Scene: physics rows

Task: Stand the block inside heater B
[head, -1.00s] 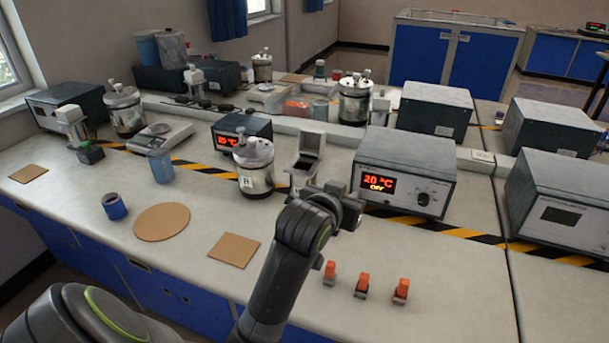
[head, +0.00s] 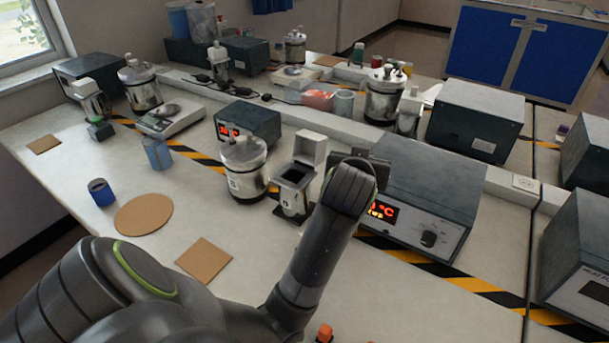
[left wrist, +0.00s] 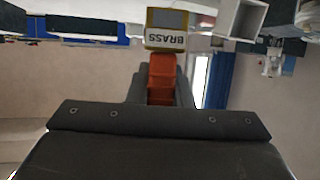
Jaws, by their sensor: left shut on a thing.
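My left gripper (left wrist: 162,88) is shut on the orange handle (left wrist: 161,72) of a block (left wrist: 166,30) marked BRASS, seen in the left wrist view. In the head view my own wrist hides the block and fingertips. A small pale heater (head: 292,195) with a square dark opening and raised lid (head: 311,149) stands just left of my wrist. I cannot read a letter on it. A pale square-mouthed box, apparently this heater, shows at the top of the left wrist view (left wrist: 246,16), apart from the block. My right gripper is out of view.
A metal vessel (head: 245,168) stands close left of the open heater. A large grey unit with a red display (head: 427,205) stands right of it. An orange-handled piece (head: 325,333) shows at the bottom edge. A square mat (head: 204,261) and round mat (head: 143,215) lie on the bench.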

